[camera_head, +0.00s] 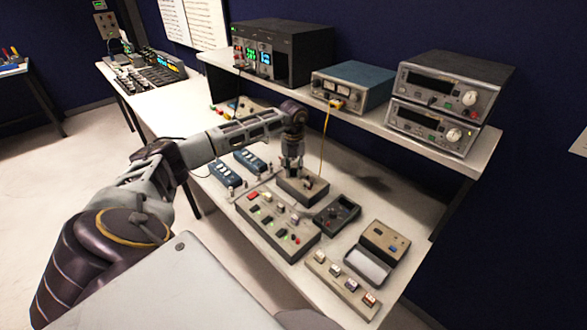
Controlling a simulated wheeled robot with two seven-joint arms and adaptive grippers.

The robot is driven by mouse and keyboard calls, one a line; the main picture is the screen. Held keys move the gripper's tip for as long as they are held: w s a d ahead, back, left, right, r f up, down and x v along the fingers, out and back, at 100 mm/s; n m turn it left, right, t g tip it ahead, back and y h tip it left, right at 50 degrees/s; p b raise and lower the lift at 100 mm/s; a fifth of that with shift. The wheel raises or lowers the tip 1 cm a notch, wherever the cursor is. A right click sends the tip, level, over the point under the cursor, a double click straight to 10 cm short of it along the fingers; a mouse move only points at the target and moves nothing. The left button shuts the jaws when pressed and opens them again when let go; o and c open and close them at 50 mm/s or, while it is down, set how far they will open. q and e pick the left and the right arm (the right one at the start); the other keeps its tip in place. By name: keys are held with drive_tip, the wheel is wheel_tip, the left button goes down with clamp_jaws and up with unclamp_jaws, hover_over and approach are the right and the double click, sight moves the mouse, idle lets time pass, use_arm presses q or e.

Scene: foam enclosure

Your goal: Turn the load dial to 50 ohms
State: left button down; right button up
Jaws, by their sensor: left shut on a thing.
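A small grey box (314,198) stands on the bench's work surface, in the middle of the view. My left gripper (292,170) reaches down over the box's top from above, fingers pointing down. It is shut on a small part there, which I take to be the load dial. The fingers hide most of the dial, and its markings and setting are too small to read. My right gripper is not in view.
A grey panel (270,234) with coloured buttons lies in front of the box. A dark handheld meter (337,215) and a beige case (384,241) are to the right. A shelf (400,140) with instruments (352,84) overhangs behind. A yellow cable (325,135) hangs close to my left gripper.

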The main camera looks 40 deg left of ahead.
sight(293, 170)
use_arm(q)
drive_tip(key=shift+r+n, duration=0.1)
drive_tip(key=shift+n, duration=0.2)
drive_tip(key=c, duration=1.2)
unclamp_jaws()
drive_tip(key=shift+r, duration=5.95)
